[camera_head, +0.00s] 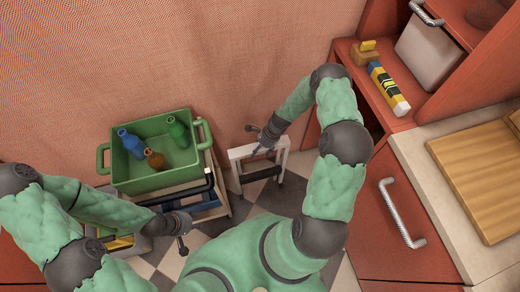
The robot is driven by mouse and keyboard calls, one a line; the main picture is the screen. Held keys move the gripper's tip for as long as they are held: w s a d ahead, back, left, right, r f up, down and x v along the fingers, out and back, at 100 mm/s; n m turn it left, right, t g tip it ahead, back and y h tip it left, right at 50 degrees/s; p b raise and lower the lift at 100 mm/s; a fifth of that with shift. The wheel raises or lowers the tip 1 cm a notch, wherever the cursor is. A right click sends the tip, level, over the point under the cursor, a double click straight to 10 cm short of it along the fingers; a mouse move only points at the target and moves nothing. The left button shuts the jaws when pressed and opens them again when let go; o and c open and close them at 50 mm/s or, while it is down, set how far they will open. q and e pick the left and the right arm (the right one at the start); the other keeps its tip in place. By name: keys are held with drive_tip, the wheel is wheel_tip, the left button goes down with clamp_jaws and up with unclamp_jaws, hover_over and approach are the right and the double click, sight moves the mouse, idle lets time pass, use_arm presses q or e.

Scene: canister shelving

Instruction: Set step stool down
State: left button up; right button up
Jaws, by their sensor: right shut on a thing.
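The white step stool (237,155) stands upright near the middle of the view, with a dark bar low between its legs. It is close to the floor; whether its feet touch the floor cannot be told. My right gripper (260,146) comes down from the upper right and is shut on the top of the stool. My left gripper (183,244) is at the lower left, in front of the cart and apart from the stool. Its fingers are too small to tell open from shut.
A green crate (158,186) with several bottles sits on a cart (223,195) left of the stool. A red cabinet (388,226) with a metal handle and a counter (420,165) fill the right. Checkered floor (262,200) shows below the stool. A pinkish wall stands behind.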

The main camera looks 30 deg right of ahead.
drive_tip(key=o, duration=1.4)
drive_tip(key=shift+s, duration=0.1)
drive_tip(key=p+v, duration=0.3)
drive_tip(key=v, duration=0.4)
drive_tip(key=shift+r, duration=0.1)
drive_tip(key=shift+s+a+r, duration=0.1)
drive_tip(key=shift+a, duration=0.05)
drive_tip(key=s+a+n, duration=0.5)
drive_tip(key=a+n, duration=0.1)
drive_tip(key=s+a+r+n, duration=0.1)
drive_tip(key=s+a+n, duration=0.4)
drive_tip(key=a+n, duration=0.1)
drive_tip(key=s+a+r+n, duration=0.1)
drive_tip(key=s+a+n, duration=0.5)
drive_tip(key=a, duration=0.2)
drive_tip(key=shift+a+r+g, duration=0.25)
drive_tip(key=shift+g, duration=0.05)
